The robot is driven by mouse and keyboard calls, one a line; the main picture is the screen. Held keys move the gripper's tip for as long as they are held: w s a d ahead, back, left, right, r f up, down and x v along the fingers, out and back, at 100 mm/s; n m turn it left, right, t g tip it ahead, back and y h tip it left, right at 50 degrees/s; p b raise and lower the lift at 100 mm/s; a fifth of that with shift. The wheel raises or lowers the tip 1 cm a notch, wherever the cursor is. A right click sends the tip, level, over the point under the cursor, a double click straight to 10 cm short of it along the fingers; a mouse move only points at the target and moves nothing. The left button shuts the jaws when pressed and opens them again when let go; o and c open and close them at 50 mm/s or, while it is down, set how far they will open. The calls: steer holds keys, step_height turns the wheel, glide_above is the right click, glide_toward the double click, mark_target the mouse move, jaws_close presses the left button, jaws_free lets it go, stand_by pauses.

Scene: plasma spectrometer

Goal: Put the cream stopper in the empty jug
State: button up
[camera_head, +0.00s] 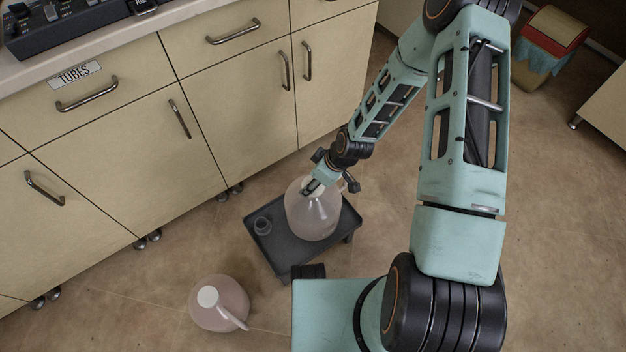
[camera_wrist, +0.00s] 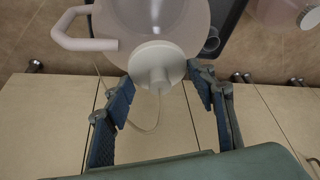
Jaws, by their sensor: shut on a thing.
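My gripper (camera_head: 312,188) is at the top of a clear, empty-looking jug (camera_head: 313,218) that stands upright on a dark tray. In the wrist view the fingers (camera_wrist: 162,78) are on either side of a cream stopper (camera_wrist: 154,62), shut on its wide disc. A narrow stem and a thin tube show on it. The stopper is over the jug's top (camera_wrist: 180,18); I cannot tell how deep it sits in the mouth. In the head view my gripper hides most of the stopper.
A small dark cup (camera_head: 262,226) is on the tray (camera_head: 283,258). A pinkish jug (camera_head: 222,318) with a pale top stands on the floor at lower left. Cabinets (camera_head: 120,150) line the left side. A red-lidded bin (camera_head: 552,38) is at upper right.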

steer(key=o, duration=1.2)
steer(key=shift+o, duration=0.2)
steer(key=v, duration=1.2)
steer(key=shift+a, duration=0.1)
